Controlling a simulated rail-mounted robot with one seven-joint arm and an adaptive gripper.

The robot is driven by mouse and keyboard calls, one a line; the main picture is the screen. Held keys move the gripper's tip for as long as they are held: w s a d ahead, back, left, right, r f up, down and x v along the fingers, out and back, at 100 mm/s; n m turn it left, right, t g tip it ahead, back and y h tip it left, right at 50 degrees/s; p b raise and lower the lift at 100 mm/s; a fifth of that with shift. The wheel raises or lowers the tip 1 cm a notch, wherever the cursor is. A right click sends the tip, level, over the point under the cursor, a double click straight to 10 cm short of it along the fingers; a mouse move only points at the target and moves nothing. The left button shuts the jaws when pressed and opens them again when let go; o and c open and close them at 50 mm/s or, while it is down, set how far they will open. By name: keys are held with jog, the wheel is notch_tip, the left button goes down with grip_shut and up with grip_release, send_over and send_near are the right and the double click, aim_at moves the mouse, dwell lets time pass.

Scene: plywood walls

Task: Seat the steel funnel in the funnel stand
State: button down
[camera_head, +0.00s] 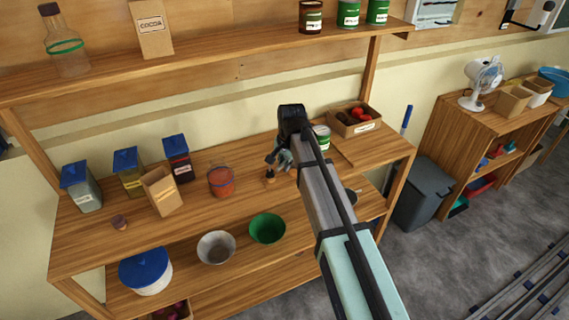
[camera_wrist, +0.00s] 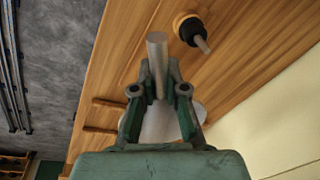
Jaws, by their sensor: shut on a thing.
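My gripper (camera_wrist: 158,88) is shut on a plain grey metal cylinder (camera_wrist: 157,50), seemingly part of the steel funnel; the rest of its shape is not clear. In the head view my gripper (camera_head: 273,158) is above the worktop, its grip partly hidden by its own fingers. A small upright piece with a tan round base, black collar and grey rod (camera_wrist: 198,36) stands on the worktop just ahead, apart from the held thing. It also shows below my gripper in the head view (camera_head: 270,175). I cannot tell for sure whether it is the funnel stand.
Two wooden bars (camera_wrist: 106,102) lie nearby. A red bucket (camera_head: 222,181) stands left of my gripper, a carton of red things (camera_head: 355,121) right.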

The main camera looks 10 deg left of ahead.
jog(key=shift+f+b, duration=0.3)
jog(key=shift+f, duration=0.6)
dwell(0.8)
jog(key=c, duration=1.1)
grip_release()
jog(key=shift+c, duration=0.2)
notch_tip(320, 180, up, 12)
jog(key=s+d, duration=0.1)
jog(key=shift+s+d, duration=0.15)
jog(key=shift+s, duration=0.2)
